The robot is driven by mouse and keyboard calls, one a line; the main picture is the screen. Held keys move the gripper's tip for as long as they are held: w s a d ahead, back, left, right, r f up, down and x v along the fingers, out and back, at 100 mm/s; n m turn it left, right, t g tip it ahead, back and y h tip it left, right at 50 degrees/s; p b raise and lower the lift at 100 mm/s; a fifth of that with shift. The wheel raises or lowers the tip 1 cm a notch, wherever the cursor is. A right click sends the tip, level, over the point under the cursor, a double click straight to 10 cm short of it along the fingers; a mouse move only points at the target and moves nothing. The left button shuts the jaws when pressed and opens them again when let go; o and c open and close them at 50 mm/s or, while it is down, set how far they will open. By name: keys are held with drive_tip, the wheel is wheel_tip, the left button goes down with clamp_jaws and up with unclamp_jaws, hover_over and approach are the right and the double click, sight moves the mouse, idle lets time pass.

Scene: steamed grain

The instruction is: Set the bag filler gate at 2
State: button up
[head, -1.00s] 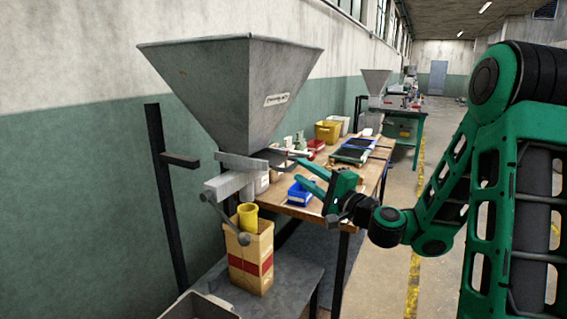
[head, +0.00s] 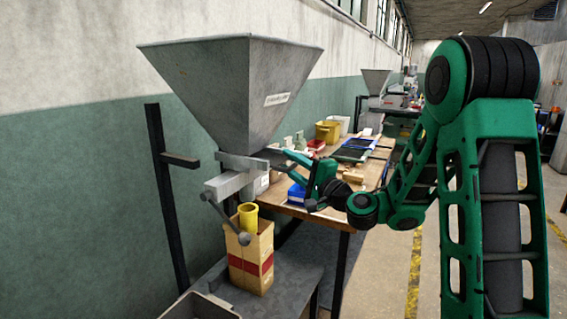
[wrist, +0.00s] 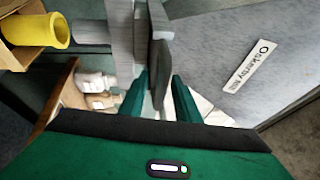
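The bag filler is a grey metal hopper (head: 240,85) with a grey outlet and a gate lever below it. The gate's flat grey handle (wrist: 159,48) reaches down between my fingers in the wrist view. My gripper (wrist: 160,98) is open, with one green finger on each side of the handle; a gap shows at least on the right. In the head view my gripper (head: 294,167) is at the right side of the hopper outlet. No scale or number for the gate setting is readable in either view.
A yellow spout (head: 248,216) sits over an open paper bag (head: 250,258) under the filler. A blue bin (head: 297,193) stands on the wooden bench behind my gripper. A black post (head: 170,195) stands left of the hopper. The floor aisle is at right.

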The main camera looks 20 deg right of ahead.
drive_tip(key=shift+x, duration=1.3)
clamp_jaws()
drive_tip(key=shift+r, duration=0.1)
drive_tip(key=shift+a, duration=0.1)
